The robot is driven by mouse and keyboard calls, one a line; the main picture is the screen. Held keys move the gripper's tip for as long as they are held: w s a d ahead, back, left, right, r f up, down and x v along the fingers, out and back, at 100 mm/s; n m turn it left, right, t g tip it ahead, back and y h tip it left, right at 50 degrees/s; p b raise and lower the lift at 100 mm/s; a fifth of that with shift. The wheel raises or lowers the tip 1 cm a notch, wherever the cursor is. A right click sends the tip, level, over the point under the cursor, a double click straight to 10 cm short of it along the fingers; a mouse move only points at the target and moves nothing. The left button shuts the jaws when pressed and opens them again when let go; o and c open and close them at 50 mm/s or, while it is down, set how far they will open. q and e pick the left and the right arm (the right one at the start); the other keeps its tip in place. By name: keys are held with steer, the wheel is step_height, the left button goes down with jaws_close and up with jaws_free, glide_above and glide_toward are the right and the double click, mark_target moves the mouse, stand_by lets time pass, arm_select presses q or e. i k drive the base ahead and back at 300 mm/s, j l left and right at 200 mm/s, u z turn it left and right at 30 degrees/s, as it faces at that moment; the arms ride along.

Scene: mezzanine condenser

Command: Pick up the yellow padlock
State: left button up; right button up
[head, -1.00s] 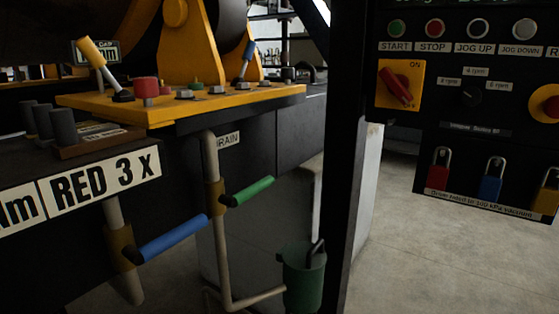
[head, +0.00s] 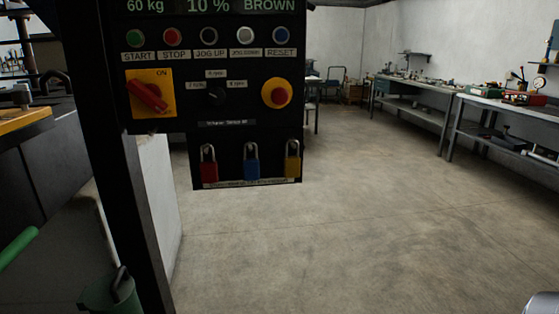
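The yellow padlock (head: 292,165) hangs at the lower right corner of the black control panel (head: 240,150) in the head view. Its grey shackle points up. A blue padlock (head: 251,167) and a red padlock (head: 208,168) hang to its left in the same row. A pale label strip runs along the panel's bottom edge below them.
A dark post (head: 125,170) stands left of the panel. A green bucket (head: 113,293) is at the lower left. Workbenches (head: 490,104) with tools line the right wall. The concrete floor (head: 350,235) in front and right is clear.

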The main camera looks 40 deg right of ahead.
mark_target(291, 164)
steer(key=z, duration=1.25)
